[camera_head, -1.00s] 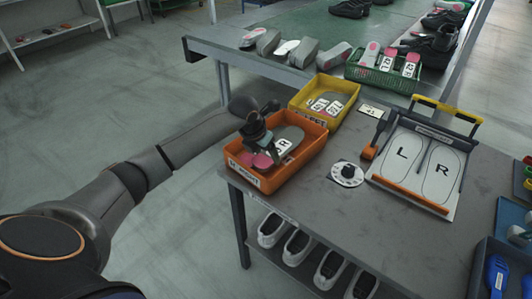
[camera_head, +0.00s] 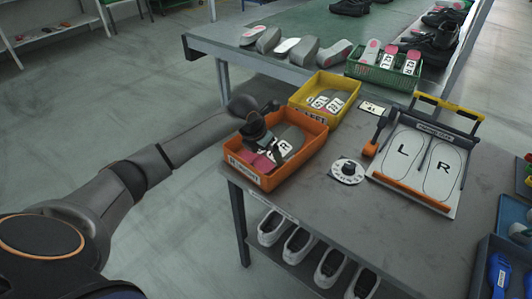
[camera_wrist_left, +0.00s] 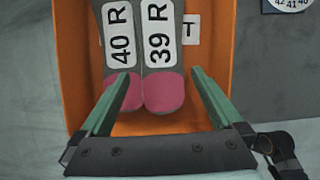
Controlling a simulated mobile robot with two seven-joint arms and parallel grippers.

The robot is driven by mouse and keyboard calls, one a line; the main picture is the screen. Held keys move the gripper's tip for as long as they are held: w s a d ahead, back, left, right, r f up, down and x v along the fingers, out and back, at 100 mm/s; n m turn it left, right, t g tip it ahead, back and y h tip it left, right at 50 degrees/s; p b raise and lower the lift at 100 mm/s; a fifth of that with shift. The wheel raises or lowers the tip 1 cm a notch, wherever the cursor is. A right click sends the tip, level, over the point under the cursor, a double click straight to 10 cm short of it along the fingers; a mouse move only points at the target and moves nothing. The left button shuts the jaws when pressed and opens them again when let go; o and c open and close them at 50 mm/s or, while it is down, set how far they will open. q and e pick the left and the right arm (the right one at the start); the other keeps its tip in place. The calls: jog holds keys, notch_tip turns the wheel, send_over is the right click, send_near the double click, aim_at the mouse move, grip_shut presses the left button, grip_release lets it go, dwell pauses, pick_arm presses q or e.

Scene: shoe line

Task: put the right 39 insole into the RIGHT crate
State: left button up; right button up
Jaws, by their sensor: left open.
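The orange RIGHT crate (camera_head: 299,164) stands at the table's left edge. In the left wrist view the right 39 insole (camera_wrist_left: 164,92), grey with a pink heel and a "39 R" label, lies in the crate (camera_wrist_left: 220,45). It lies side by side with the 40 R insole (camera_wrist_left: 122,95). My left gripper (camera_head: 265,150) is over the near part of the crate. No gap shows between the insoles. The right gripper is out of view.
A yellow crate (camera_head: 346,105) with labelled insoles stands behind the orange one. A round dial (camera_head: 347,171), an orange-handled tool (camera_head: 371,148) and an L/R outline board (camera_head: 420,165) lie to the right. A green crate (camera_head: 400,80) is on the back bench.

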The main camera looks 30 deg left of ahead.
pick_arm(q)
jog(key=shift+r, duration=0.25)
jog(key=p+v, duration=0.1)
jog(key=v, duration=1.1)
jog(key=s+d+f+h, duration=0.1)
jog(key=d+f+h, duration=0.15)
jog(key=d, duration=0.35)
jog(key=s+d+f+m+g+h, duration=0.1)
jog(key=s+d+h, duration=0.15)
jog(key=d, duration=0.35)
jog(key=s+d+f+h, duration=0.1)
jog(key=d+h, duration=0.3)
jog(key=d, duration=0.3)
jog(key=s+d+r+n+t+h, duration=0.3)
jog(key=d+r+n+t+h, duration=0.15)
jog(key=d+n+h, duration=0.3)
jog(key=a+f+n+t+y, duration=0.6)
jog(key=f+n+t+y, duration=0.3)
jog(key=n, duration=1)
jog(key=s+a+f+n+g+y, duration=0.1)
jog(key=s+f+n+g+y, duration=0.4)
jog(key=s+f, duration=0.9)
notch_tip(320, 180, down, 3)
jog(key=n+g, duration=0.2)
jog(key=n, duration=0.2)
jog(key=shift+s+f+g, duration=0.15)
jog(key=shift+s+g, duration=0.2)
